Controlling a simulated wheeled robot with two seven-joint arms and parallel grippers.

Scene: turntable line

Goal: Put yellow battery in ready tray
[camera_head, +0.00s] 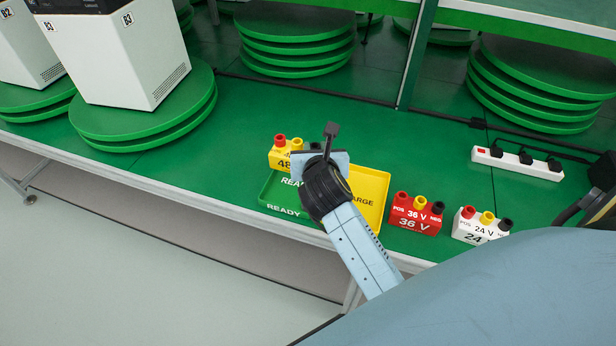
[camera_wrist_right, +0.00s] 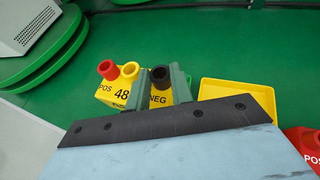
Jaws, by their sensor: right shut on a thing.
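The yellow battery (camera_head: 281,155) is marked 48 and has a red, a yellow and a black terminal. It is at the back edge of the green ready tray (camera_head: 268,196), partly hidden by my right arm. Whether it rests on the tray or is held above it I cannot tell. My right gripper (camera_head: 318,148) is shut on it. In the right wrist view the battery (camera_wrist_right: 115,90) shows between and left of the fingers (camera_wrist_right: 160,92), which close around its black NEG terminal end. My left gripper is not in view.
A yellow charge tray (camera_head: 370,188) adjoins the ready tray on the right. A red 36 V battery (camera_head: 414,216) and a white 24 V battery (camera_head: 478,230) stand further right. A white power strip (camera_head: 518,163) lies behind them. Green turntables (camera_head: 150,118) line the back and left.

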